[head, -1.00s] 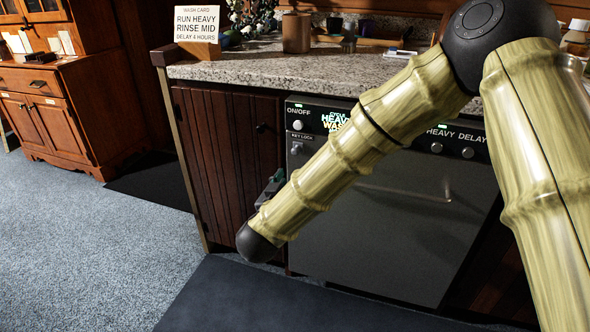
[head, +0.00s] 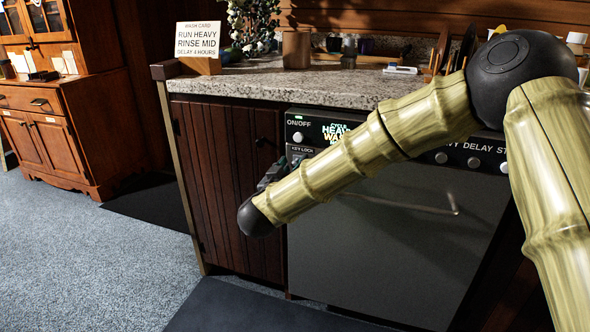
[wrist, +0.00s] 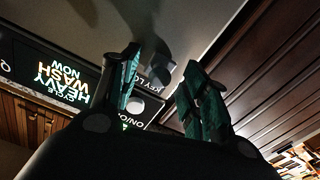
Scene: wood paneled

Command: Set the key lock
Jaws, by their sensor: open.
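The dishwasher's key lock (head: 297,160) is on the left end of the control panel, under the ON/OFF button (head: 298,137). My arm and gripper partly cover the area just below it. My gripper (head: 272,174) is open and empty, just left of and slightly below the key lock. In the wrist view, which sees the panel upside down, the two green-padded fingers of my gripper (wrist: 160,72) stand apart. The KEY LOCK label (wrist: 156,84) shows between them; the lock's switch position is unclear. I cannot tell whether a finger touches the panel.
The lit display (head: 338,133) reads HEAVY on the panel. A wooden cabinet door (head: 220,180) stands left of the dishwasher. Carpet (head: 110,260) is open at left.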

